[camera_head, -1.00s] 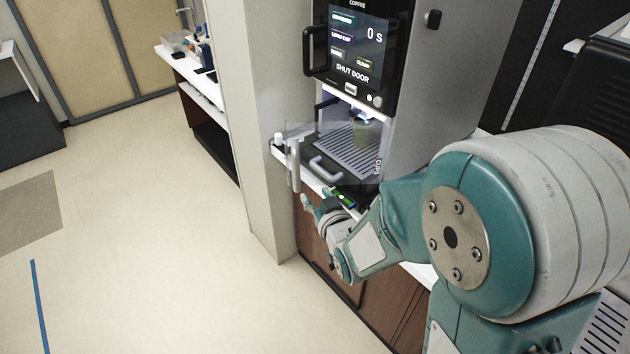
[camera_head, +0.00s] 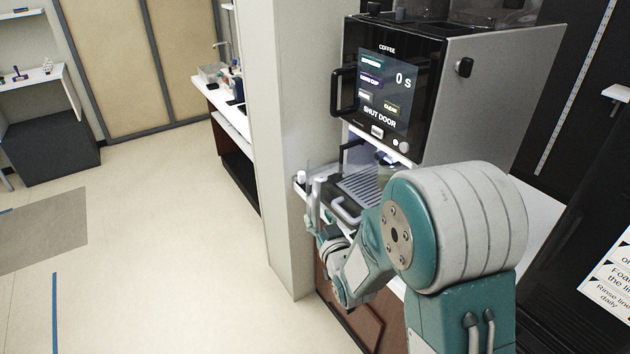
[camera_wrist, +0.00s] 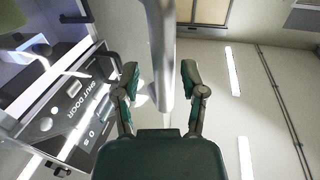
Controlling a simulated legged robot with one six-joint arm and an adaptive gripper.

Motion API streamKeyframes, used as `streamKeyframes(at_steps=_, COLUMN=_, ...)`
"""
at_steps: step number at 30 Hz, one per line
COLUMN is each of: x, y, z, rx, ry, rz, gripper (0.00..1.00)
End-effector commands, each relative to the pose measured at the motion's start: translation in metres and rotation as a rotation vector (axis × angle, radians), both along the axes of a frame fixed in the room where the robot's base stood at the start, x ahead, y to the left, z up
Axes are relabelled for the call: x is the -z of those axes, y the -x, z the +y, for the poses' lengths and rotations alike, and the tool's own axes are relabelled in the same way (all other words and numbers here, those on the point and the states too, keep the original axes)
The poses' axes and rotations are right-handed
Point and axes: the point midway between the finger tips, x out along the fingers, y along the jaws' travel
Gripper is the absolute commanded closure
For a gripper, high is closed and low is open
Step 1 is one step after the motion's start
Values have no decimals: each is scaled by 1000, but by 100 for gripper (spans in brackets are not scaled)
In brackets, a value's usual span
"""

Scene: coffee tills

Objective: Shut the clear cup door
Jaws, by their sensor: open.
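The coffee machine (camera_head: 388,85) has its cup bay open, and its screen reads "SHUT DOOR" and "0 S". The clear cup door (camera_head: 322,172) stands swung out at the left of the bay and is hard to see through its transparency. Its pale upright handle (camera_head: 314,198) is just above my gripper (camera_head: 318,228). In the wrist view the handle (camera_wrist: 161,45) runs between the two spread fingers of my gripper (camera_wrist: 160,80). The fingers are open, with a gap visible on both sides of the bar.
A drip tray (camera_head: 362,188) with slats lies in the bay, with a curved handle (camera_head: 345,211) below it. A grey wall column (camera_head: 278,150) stands close on the left. The floor (camera_head: 160,260) to the left is clear.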

Motion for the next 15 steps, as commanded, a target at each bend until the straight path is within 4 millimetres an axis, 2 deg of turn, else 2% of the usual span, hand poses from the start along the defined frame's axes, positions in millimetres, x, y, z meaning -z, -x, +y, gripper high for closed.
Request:
streamKeyframes(at_steps=2, x=1, y=-10, z=5, rx=-1, ry=0, rz=0, gripper=46)
streamKeyframes(at_steps=3, x=1, y=-8, z=4, rx=-1, ry=0, rz=1, gripper=64)
streamKeyframes(at_steps=5, x=0, y=-7, z=4, rx=-1, ry=0, rz=1, gripper=90)
streamKeyframes(at_steps=6, x=0, y=-7, z=4, rx=-1, ry=0, rz=0, gripper=100)
streamKeyframes(at_steps=15, x=0, y=-13, z=6, rx=-3, ry=1, rz=-1, gripper=100)
